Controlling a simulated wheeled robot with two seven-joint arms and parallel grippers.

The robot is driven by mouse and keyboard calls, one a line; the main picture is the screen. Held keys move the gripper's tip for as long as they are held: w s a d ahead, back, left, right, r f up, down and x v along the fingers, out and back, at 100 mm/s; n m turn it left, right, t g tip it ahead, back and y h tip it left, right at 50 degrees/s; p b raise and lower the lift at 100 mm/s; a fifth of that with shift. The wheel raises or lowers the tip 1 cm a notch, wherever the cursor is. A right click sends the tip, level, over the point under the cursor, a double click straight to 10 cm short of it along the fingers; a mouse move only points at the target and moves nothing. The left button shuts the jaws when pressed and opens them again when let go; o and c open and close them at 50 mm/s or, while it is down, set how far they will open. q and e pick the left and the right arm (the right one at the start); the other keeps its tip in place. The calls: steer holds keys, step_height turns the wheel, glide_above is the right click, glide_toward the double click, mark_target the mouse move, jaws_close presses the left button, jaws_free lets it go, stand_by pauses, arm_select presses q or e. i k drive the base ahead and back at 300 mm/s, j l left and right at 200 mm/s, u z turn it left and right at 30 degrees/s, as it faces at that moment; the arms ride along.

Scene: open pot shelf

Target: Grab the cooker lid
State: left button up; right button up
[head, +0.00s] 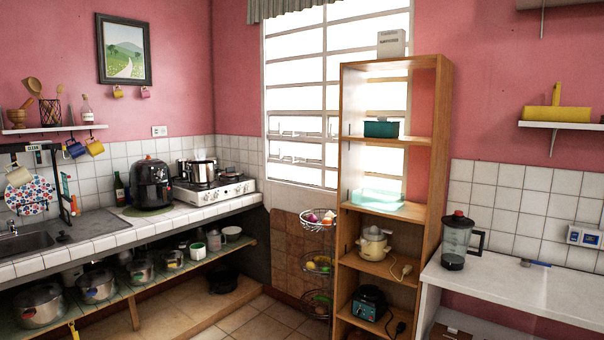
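Several lidded metal pots stand in a row on the open shelf under the left counter. The largest pot (40,308) is at the front left, and its lid (38,294) seems to be in place. A second pot (97,287), a third pot (141,271) and a smaller pot (174,260) stand behind it to the right. Another metal pot (200,173) is on the white stove (213,189). I cannot tell which lid is the cooker lid. Neither of my grippers is in view.
The tiled counter (100,243) overhangs the pot shelf (125,293). A black air fryer (151,185) stands on it, left of the stove. A wooden shelf unit (430,165) stands centre right, beside a white counter (520,285) with a blender (456,240). Tiled floor (262,320) shows between them.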

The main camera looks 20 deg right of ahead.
mark_target(230, 171)
steer(key=z, duration=0.15)
steer(key=i, duration=2.95)
